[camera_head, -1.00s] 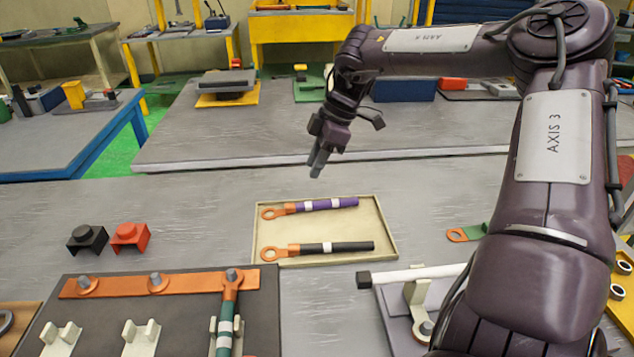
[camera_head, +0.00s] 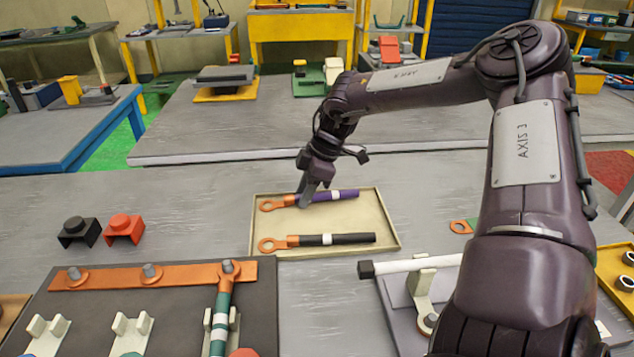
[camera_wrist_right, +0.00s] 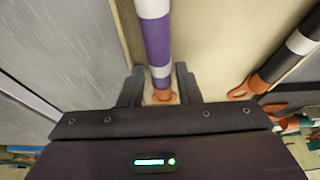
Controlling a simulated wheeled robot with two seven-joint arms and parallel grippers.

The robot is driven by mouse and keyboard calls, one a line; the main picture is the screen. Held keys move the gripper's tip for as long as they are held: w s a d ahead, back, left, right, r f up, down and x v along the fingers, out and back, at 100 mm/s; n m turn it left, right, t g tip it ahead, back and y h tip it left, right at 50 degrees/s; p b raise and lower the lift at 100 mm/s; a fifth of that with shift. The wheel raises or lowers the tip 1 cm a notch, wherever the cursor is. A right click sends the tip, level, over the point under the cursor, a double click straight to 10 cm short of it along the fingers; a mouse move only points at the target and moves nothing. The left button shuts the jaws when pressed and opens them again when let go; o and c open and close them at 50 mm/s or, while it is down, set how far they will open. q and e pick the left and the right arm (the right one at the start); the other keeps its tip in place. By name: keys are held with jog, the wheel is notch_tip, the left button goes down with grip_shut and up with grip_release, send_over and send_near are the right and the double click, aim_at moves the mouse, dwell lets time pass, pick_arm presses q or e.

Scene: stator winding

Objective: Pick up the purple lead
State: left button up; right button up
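The purple lead (camera_head: 335,196) lies in the shallow beige tray (camera_head: 385,228), with its copper ring lug (camera_head: 275,204) to the left and white bands on its sleeve. My right gripper (camera_head: 306,203) is down at the lead's lug end and covers part of it. In the right wrist view the purple lead (camera_wrist_right: 158,40) runs between the two fingers of my right gripper (camera_wrist_right: 160,85). The fingers stand open on either side, close to the lead near its copper end. My left gripper is not in view.
A black lead (camera_head: 350,239) lies in the same tray, nearer me. A dark board (camera_head: 180,300) with a copper bar (camera_head: 190,272) and a green lead (camera_head: 221,315) is at front left. A white rod (camera_head: 410,264) on a stand is at front right. Black and red blocks (camera_head: 125,228) sit left.

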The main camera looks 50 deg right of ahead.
grip_shut()
jog(key=shift+r, duration=0.2)
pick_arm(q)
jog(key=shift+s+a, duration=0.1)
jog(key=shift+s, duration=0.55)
pick_arm(e)
notch_tip(320, 180, up, 20)
